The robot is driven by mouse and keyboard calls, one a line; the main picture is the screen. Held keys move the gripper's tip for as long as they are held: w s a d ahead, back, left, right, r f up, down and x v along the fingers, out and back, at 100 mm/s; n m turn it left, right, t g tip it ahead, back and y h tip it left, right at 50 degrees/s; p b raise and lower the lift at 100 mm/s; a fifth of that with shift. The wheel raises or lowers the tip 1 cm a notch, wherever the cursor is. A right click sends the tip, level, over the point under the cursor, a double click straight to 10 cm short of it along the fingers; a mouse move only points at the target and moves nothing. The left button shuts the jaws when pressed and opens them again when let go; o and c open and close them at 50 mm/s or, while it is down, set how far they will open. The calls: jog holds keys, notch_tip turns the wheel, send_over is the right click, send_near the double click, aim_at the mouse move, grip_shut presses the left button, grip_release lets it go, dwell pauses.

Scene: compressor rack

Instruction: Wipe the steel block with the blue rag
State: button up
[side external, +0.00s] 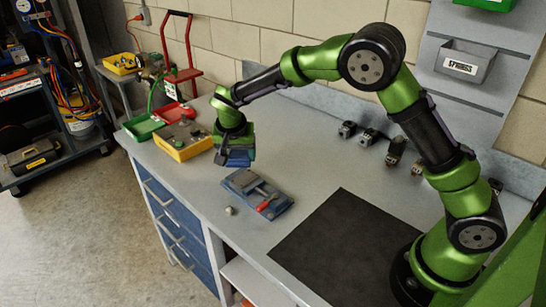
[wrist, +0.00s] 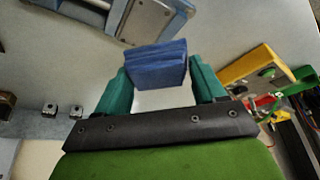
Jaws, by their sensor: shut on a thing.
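The blue rag (wrist: 157,65) is a folded, thick blue pad between the teal fingers of my gripper (wrist: 160,90) in the wrist view. My gripper is shut on it. In the side view my gripper (side external: 236,153) points down above the bench, just behind the blue fixture (side external: 283,208), and the rag is hard to tell from the fingers. The steel block (side external: 243,180) is a flat grey piece at the far end of that fixture. It also shows at the top of the wrist view (wrist: 150,17), apart from the rag.
A red-handled tool (side external: 265,204) lies on the fixture, and a small metal part (side external: 230,211) sits beside it. Small metal fittings (side external: 368,137) line the back. A dark mat (side external: 345,245) lies clear at right.

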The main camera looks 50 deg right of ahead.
jog(key=shift+r, duration=1.7)
